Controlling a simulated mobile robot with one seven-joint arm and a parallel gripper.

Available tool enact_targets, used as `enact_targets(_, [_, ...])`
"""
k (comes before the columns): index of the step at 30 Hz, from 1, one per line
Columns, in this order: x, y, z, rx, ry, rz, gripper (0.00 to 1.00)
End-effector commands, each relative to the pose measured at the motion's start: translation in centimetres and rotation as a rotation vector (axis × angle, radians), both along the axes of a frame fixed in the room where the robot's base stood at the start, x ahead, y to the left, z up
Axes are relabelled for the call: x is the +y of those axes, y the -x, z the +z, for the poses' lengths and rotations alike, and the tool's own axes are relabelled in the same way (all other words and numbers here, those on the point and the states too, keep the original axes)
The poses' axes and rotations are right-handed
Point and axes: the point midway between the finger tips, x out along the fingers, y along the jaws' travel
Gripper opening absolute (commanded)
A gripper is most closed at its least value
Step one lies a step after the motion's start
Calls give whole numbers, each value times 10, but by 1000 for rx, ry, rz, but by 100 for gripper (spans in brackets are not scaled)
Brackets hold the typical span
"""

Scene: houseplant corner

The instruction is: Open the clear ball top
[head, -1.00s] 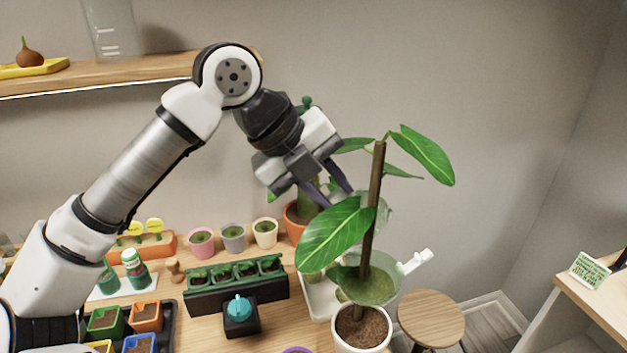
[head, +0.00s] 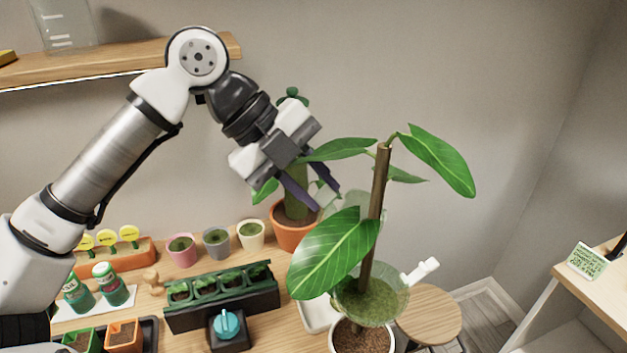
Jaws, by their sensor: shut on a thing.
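The clear ball is around the stem of the tall leafy plant. Its lower half (head: 383,302) holds green moss, and a white latch piece (head: 422,270) sticks out on the right. The clear top (head: 350,203) stands swung up and apart from the lower half, behind the stem and partly hidden by the big front leaf. My gripper (head: 327,198) is left of the stem, its dark fingers shut on the clear top's edge. The exact contact is hard to see through the see-through shell.
The tall plant's white pot (head: 361,340) stands at the table's right edge, next to a round wooden stool (head: 430,315). A cactus in a terracotta pot (head: 293,228) is close behind my gripper. A dark seedling tray (head: 222,300) lies to the left.

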Motion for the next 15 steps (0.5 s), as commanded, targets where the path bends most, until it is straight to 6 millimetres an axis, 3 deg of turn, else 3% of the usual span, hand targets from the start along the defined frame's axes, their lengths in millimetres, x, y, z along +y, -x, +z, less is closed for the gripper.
enact_targets(5, [0,-1,0,0,0,3,0])
enact_targets(6, [0,-1,0,0,0,3,26])
enact_targets(11, [0,0,0,0,0,2,47])
enact_targets(15, [0,0,0,-1,1,1,47])
